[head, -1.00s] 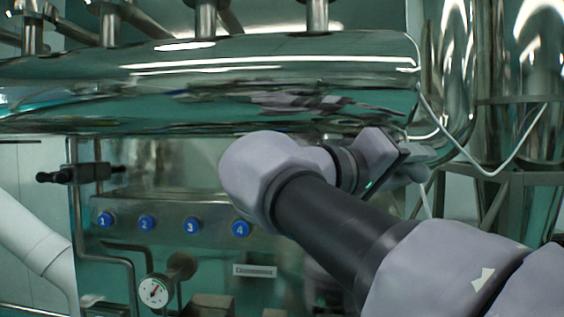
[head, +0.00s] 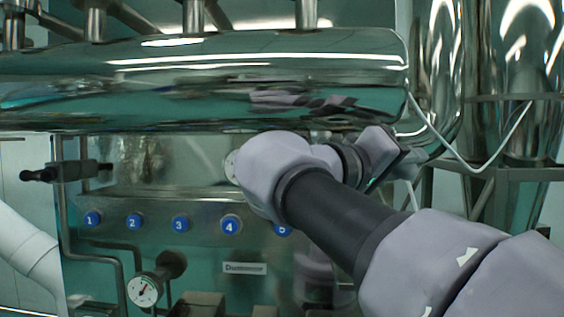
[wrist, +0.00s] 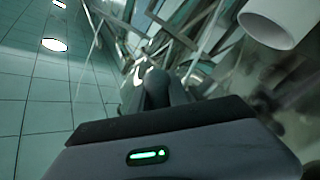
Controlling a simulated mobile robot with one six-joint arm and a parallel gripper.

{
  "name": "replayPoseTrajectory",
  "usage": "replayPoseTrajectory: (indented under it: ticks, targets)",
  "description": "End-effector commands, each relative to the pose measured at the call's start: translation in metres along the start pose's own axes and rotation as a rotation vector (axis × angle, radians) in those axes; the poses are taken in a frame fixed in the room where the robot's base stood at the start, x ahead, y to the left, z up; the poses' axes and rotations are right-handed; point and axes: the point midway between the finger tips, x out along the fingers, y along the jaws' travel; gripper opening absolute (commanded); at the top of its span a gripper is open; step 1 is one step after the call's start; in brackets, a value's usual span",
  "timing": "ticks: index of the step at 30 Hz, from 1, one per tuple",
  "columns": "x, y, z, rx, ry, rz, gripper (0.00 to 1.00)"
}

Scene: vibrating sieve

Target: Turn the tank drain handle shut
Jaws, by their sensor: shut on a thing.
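My gripper (head: 408,163) is at the right end of my arm, under the right end of the shiny horizontal tank (head: 250,70). My wrist partly hides it in the head view. In the wrist view my gripper (wrist: 155,88) shows as a dark, rounded shape beyond the wrist housing with its green light. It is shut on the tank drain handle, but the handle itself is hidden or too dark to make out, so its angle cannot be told.
A metal panel with several numbered blue buttons (head: 179,223) is below the tank. A pressure gauge (head: 142,291) is lower left. A white cable (head: 470,162) hangs at the right before tall steel cylinders (head: 525,70). A white pipe (wrist: 283,18) is near the gripper.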

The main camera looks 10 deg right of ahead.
Motion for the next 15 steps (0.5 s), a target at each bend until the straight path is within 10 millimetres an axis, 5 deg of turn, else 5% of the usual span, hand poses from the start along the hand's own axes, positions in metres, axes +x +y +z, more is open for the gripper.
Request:
replayPoseTrajectory:
  ticks: [15]
  targets:
    - [0.0000, 0.0007, -0.0003, -0.167, 0.155, 0.166, 0.00]
